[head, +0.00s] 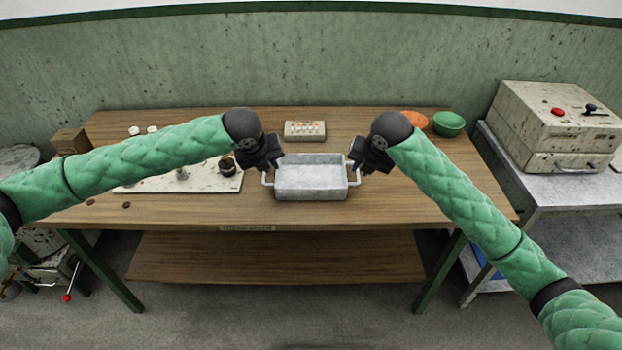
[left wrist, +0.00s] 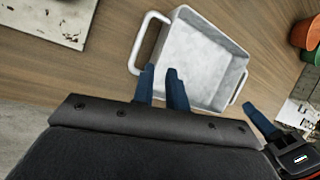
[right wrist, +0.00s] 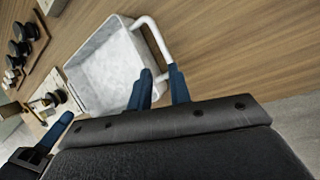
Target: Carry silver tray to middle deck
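The silver tray (head: 311,193) is a shallow, empty metal pan with a loop handle at each end. It looks upright and level on the wooden table top near the front edge. My left gripper (head: 274,164) is at its left handle, fingers apart; in the left wrist view the fingers (left wrist: 163,76) overlap the handle's near end (left wrist: 137,58). My right gripper (head: 357,164) is at the right handle, fingers apart; in the right wrist view the handle's end (right wrist: 164,58) shows between the fingers (right wrist: 160,78). Neither gripper visibly clamps a handle. The table's lower wooden deck (head: 275,262) is bare.
A pale board (head: 150,185) with small dark items lies left of the tray. A small box with several round pieces (head: 305,131) stands behind it. A metal cart (head: 560,190) with a beige machine (head: 550,125) stands right.

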